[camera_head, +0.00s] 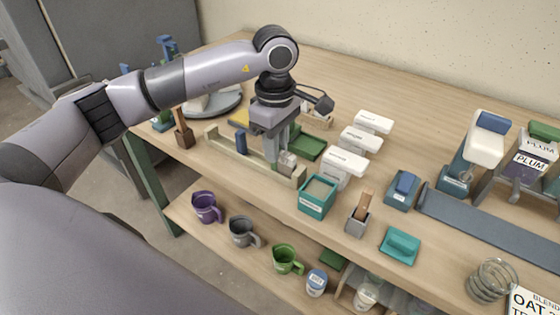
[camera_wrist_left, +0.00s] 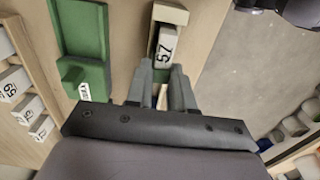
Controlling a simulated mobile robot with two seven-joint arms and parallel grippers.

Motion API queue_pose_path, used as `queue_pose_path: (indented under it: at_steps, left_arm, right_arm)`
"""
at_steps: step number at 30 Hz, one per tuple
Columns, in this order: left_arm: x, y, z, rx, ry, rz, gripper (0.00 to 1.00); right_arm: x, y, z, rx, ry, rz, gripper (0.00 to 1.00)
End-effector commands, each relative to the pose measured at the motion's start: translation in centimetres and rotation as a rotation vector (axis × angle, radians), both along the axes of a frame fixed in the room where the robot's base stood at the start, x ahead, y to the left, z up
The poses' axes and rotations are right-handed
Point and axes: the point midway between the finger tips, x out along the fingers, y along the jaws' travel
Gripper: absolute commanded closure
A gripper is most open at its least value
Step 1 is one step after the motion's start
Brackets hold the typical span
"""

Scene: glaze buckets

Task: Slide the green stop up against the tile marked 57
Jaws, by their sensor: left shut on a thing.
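A long wooden rack (camera_head: 212,136) lies on the table. The tile marked 57 (camera_wrist_left: 165,45) is white with black digits and sits in the rack's channel, near its end block (camera_wrist_left: 171,14); its pale form also shows in the head view (camera_head: 288,159). My left gripper (camera_head: 275,158) is down at the rack, just beside the tile on the side away from the end block. I cannot make out a green stop in the channel. My right gripper is not in view.
A blue upright piece (camera_head: 241,142) stands farther along the rack. Several white-lidded boxes (camera_head: 346,160) and a teal box (camera_head: 317,196) stand to the right. Mugs (camera_head: 242,231) stand on the shelf below.

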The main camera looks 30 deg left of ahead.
Motion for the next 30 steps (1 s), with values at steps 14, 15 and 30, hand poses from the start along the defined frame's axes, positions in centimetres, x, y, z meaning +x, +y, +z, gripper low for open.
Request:
queue_pose_path:
  at_steps: [14,15,30]
  left_arm:
    - [0.0,-0.3,0.0,0.0,0.0,-0.001,0.57]
    - [0.0,-0.3,0.0,0.0,0.0,-0.001,0.57]
    - [0.0,-0.3,5.1,0.0,-0.002,0.0,0.57]
  right_arm:
    - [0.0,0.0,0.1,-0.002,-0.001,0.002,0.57]
    - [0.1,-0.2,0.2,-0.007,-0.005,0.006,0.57]
    - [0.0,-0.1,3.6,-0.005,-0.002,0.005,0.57]
